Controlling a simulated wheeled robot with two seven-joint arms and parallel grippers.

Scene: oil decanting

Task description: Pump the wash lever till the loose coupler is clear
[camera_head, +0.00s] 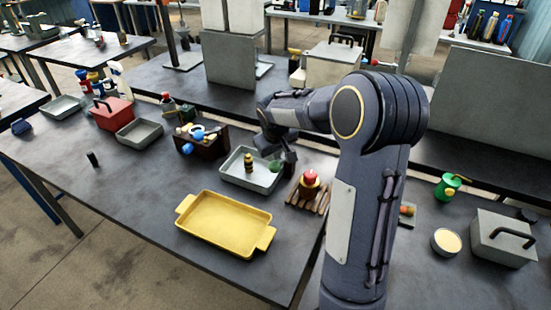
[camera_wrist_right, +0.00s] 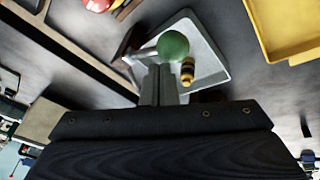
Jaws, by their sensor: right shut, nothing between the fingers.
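A green ball knob (camera_head: 275,166), apparently the wash lever's end, shows at the right side of a grey metal tray (camera_head: 233,179). A small amber and dark fitting (camera_head: 248,162), apparently the loose coupler, stands in that tray. In the right wrist view the green knob (camera_wrist_right: 173,45) is just beyond my fingertips, with the fitting (camera_wrist_right: 187,70) beside it. My right gripper (camera_head: 287,168) is shut and empty at the tray's right edge; its fingers (camera_wrist_right: 158,75) seem close to the knob, but contact is unclear. My left gripper is out of view.
A yellow tray (camera_head: 226,226) lies in front of the grey tray. A red knob (camera_head: 310,178) on a slatted wooden base stands to the right. A dark brown box (camera_head: 202,142) with tools stands to the left.

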